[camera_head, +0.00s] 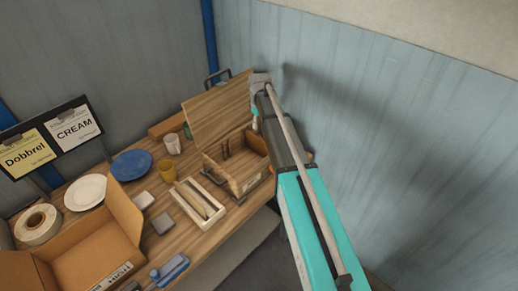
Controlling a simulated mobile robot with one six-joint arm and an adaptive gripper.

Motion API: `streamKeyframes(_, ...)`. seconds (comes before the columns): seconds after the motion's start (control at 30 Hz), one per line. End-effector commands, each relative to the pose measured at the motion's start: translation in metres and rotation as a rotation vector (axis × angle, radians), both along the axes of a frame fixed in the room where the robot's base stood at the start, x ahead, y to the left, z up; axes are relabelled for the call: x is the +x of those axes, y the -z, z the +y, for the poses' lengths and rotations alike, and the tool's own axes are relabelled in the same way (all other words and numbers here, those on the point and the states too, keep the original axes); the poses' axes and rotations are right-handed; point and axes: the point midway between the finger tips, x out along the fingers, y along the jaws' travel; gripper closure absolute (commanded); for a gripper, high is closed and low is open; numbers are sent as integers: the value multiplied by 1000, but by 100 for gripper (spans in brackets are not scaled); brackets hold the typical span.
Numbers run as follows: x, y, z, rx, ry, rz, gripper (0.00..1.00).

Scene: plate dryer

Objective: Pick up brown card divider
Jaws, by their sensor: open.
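A small pale tray (179,203) on the wooden table holds flat brown strips (195,196) that look like card; I cannot tell for sure if one is the brown card divider. An open wooden box (236,179) stands to the right of the tray, its lid (215,108) raised. Thin dark upright pieces show inside the box, too small to identify. My gripper (255,124) is open, small in view, and points down near the right edge of the raised lid, above the back of the box. Nothing shows between its fingers.
Grey-blue wall panels (420,150) rise at right.

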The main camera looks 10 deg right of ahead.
Motion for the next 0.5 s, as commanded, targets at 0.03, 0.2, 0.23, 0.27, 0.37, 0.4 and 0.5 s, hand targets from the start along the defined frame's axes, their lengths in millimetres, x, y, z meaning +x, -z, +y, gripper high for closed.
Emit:
streamKeyframes(0.03, 0, 7, 0, 0, 0, 0, 46)
streamKeyframes(0.2, 0, 21, 0, 0, 0, 0, 46)
streamKeyframes(0.23, 0, 23, 0, 0, 0, 0, 46)
streamKeyframes(0.27, 0, 25, 0, 0, 0, 0, 46)
streamKeyframes(0.37, 0, 33, 1, 0, -1, 0, 46)
streamKeyframes(0.4, 0, 36, 1, 0, -1, 0, 46)
streamKeyframes(0.5, 0, 43, 1, 0, -1, 0, 46)
